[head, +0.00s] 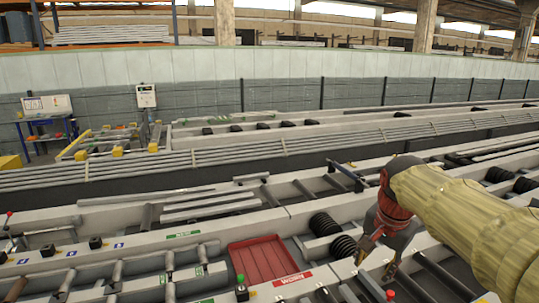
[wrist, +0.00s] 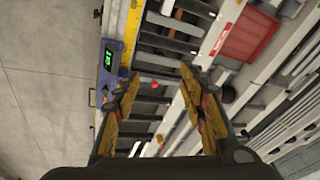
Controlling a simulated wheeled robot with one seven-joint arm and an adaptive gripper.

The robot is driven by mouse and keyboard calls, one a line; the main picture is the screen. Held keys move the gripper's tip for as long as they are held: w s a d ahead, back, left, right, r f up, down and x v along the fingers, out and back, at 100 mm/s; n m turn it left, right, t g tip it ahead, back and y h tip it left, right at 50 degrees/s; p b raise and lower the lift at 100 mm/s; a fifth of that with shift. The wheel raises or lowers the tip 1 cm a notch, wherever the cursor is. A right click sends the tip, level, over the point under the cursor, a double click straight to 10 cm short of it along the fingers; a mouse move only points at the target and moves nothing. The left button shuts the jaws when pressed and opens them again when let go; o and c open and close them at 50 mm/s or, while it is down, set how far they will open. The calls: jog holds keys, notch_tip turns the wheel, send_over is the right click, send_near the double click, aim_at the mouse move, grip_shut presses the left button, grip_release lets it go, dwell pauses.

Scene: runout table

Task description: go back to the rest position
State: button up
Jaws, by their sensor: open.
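My gripper (head: 372,244) hangs over the runout table (head: 231,222) at the right of the head view, at the end of my yellow-sleeved arm. In the wrist view my gripper (wrist: 158,82) has its two yellow-padded fingers spread apart, with nothing held between them. Below the fingers, some way off, lie the table's bars and rollers and a small red knob (wrist: 155,85). The rest position is not marked in either view.
A red tray (head: 262,261) sits in the table, left of my gripper; it also shows in the wrist view (wrist: 248,35). Black coiled rollers (head: 325,224) lie between them. A blue unit with a green display (wrist: 109,60) stands at the table edge, beside bare floor (wrist: 45,90).

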jog(key=s+a+f+n+b, duration=0.1)
jog(key=s+a+f+n, duration=0.1)
jog(key=s, duration=0.5)
jog(key=s+a+f+n+t+b, duration=0.1)
jog(key=s+f+n, duration=0.3)
jog(key=s, duration=0.3)
jog(key=s+a+f+n+t+b, duration=0.1)
jog(key=s+f+n, duration=0.3)
jog(key=s, duration=0.4)
jog(key=shift+a+f+y, duration=0.4)
jog(key=shift+a+f, duration=0.1)
jog(key=shift+a, duration=0.35)
